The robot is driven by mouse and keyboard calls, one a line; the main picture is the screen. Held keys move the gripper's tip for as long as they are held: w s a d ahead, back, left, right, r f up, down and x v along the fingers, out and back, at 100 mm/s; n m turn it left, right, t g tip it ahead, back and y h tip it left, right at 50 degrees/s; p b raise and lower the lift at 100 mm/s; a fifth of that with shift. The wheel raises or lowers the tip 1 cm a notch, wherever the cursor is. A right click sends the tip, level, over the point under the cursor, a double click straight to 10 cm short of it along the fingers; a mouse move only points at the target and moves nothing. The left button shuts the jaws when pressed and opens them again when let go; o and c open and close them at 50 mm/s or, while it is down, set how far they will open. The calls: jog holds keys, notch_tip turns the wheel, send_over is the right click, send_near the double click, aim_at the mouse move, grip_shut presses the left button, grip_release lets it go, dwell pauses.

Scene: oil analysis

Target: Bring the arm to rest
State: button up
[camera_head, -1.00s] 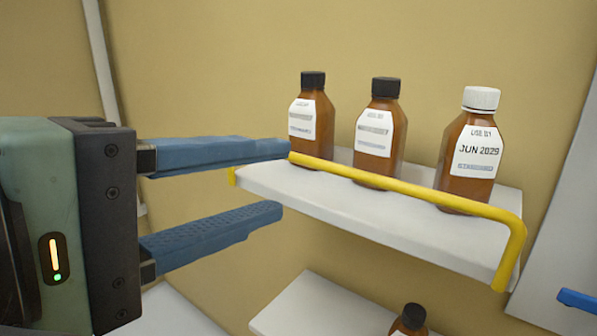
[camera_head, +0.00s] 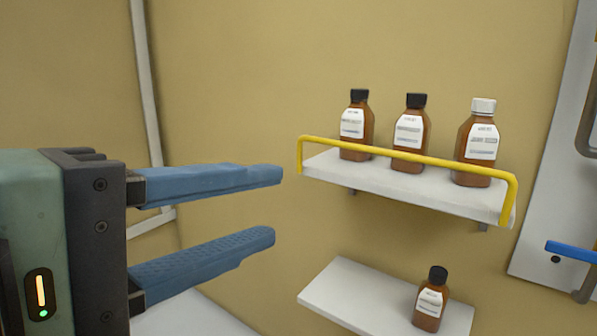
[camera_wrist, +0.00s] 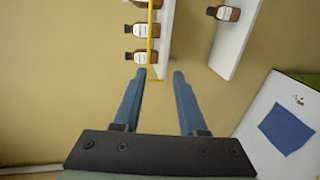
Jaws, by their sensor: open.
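My gripper (camera_head: 278,206) is open and empty, with its two blue fingers apart, at the left of the head view. It stands clear of the upper shelf (camera_head: 385,182), to the left of the yellow rail (camera_head: 400,155). In the wrist view, my gripper (camera_wrist: 160,73) points toward the shelves with nothing between its fingers. Three brown bottles stand upright on the upper shelf: a black-capped bottle (camera_head: 357,125), a second black-capped bottle (camera_head: 411,133) and a white-capped bottle (camera_head: 478,143).
A lower shelf (camera_head: 345,290) holds one brown black-capped bottle (camera_head: 431,300). A pale panel with a blue handle (camera_head: 571,251) is at the right. The wrist view shows a white surface with a blue square (camera_wrist: 285,130). The wall area between my fingers and the shelf is free.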

jog(key=w+d+f+m+t+y+b, duration=0.1)
jog(key=w+d+f+m+t+b, duration=0.2)
jog(key=w+m+t+b, duration=0.45)
jog(key=s+f+m+t+y+b, duration=0.3)
jog(key=s+t+y+b, duration=0.3)
jog(key=b, duration=0.4)
jog(key=shift+d+t+y, duration=0.3)
jog(key=shift+t+y, duration=0.35)
jog(key=shift+y, duration=0.45)
